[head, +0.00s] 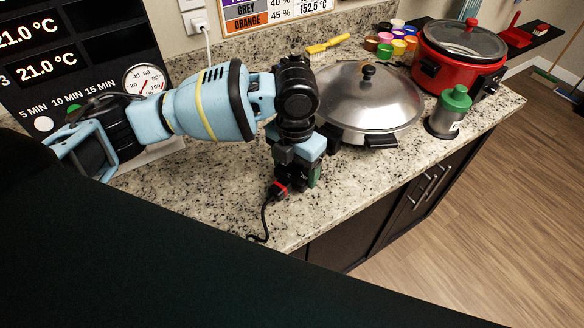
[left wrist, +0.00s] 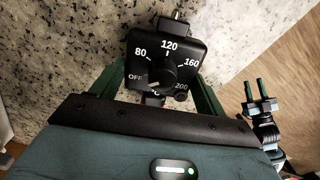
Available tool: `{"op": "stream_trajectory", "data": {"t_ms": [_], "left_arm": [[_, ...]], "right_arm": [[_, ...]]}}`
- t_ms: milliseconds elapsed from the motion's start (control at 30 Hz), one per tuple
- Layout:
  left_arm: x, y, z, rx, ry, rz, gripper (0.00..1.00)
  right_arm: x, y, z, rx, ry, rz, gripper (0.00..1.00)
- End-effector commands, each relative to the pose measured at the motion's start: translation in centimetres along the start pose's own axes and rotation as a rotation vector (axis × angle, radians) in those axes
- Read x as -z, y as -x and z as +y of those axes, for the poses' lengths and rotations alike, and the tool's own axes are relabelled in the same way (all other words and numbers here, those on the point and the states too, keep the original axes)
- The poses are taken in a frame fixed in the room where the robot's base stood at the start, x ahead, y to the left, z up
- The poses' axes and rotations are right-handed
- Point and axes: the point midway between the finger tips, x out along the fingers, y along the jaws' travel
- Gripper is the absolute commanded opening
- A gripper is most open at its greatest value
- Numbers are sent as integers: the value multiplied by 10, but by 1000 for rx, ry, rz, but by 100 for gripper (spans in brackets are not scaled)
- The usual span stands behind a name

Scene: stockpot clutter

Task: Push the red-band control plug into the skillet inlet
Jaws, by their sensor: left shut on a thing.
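The control plug (left wrist: 165,65) is a black box with a dial marked OFF to 200. My left gripper (left wrist: 160,85) is shut on it, with green fingers on both sides. A metal tip points up out of the plug in the left wrist view. In the head view the plug's red band (head: 280,187) and black cord show below my left gripper (head: 296,182), low over the counter's front. The skillet (head: 368,105) stands lidded to the right, apart from the plug. Its inlet is not discernible. My right gripper (left wrist: 257,95) is open and empty in the left wrist view.
A green-topped canister (head: 449,112) stands right of the skillet, near the front edge. A red slow cooker (head: 458,72), several coloured cups (head: 398,45) and a yellow brush (head: 328,44) are behind. The speckled counter (head: 225,200) is clear left of the plug.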

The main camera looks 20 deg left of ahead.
Motion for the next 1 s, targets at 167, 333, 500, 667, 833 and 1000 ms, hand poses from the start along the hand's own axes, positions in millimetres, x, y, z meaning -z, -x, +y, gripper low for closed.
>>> {"op": "stream_trajectory", "data": {"t_ms": [167,333,500,667,833,1000], "left_arm": [[-16,-3,0,2,0,5,45],[-29,-3,0,2,0,4,45],[-38,-2,-1,2,-1,2,45],[-42,-1,0,1,-1,1,45],[-42,0,0,0,0,0,45],[-42,0,0,0,-1,0,45]], "right_arm": [[-12,0,-3,4,-7,-25,36],[-17,-1,-5,8,-13,-33,36],[-20,-1,-7,9,-18,-39,36],[-22,-2,-8,10,-20,-43,36],[-22,-2,-8,10,-21,-43,36],[-22,-2,-8,11,-20,-44,36]]}}
